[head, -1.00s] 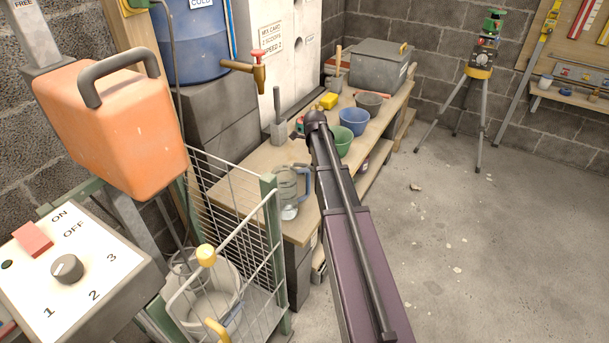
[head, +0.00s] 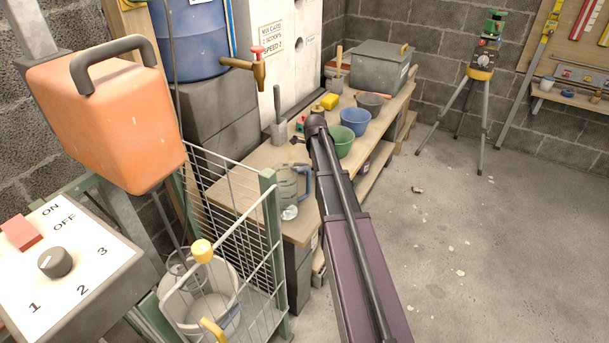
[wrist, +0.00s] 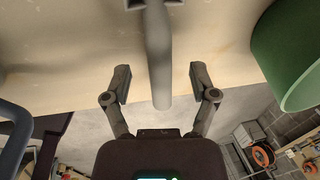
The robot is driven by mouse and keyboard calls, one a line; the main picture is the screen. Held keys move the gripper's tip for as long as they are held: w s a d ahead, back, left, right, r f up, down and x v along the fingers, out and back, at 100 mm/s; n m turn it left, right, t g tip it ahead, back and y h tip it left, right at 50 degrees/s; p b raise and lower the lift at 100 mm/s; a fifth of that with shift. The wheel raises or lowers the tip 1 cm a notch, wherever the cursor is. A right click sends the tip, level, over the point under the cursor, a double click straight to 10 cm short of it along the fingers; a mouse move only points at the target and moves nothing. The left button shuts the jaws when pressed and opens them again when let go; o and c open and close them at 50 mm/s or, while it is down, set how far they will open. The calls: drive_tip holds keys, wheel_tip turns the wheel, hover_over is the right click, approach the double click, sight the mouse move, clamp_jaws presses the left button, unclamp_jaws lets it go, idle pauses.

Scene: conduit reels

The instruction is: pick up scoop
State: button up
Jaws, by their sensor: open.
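The grey scoop (head: 279,132) stands on the wooden bench (head: 262,160) with its handle up, in the head view. In the wrist view a grey handle (wrist: 159,60), which looks like the scoop's, runs down from the top between my fingers. Its wider part is cut off at the top edge. My gripper (wrist: 160,76) is open, with one finger on each side of the handle and a visible gap on both sides. In the head view the gripper is mostly hidden by my arm.
A clear jug (head: 287,187) with a blue-grey handle stands left of my arm. A green bucket (head: 341,141) and a blue bucket (head: 355,121) stand to the right. A wire cage (head: 235,225) is in front of the bench. The floor at right is mostly clear.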

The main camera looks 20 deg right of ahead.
drive_tip(key=shift+w+d+f+b, duration=0.15)
drive_tip(key=shift+f+b, duration=0.75)
drive_tip(key=shift+f, duration=0.25)
drive_tip(key=shift+c, duration=0.2)
clamp_jaws()
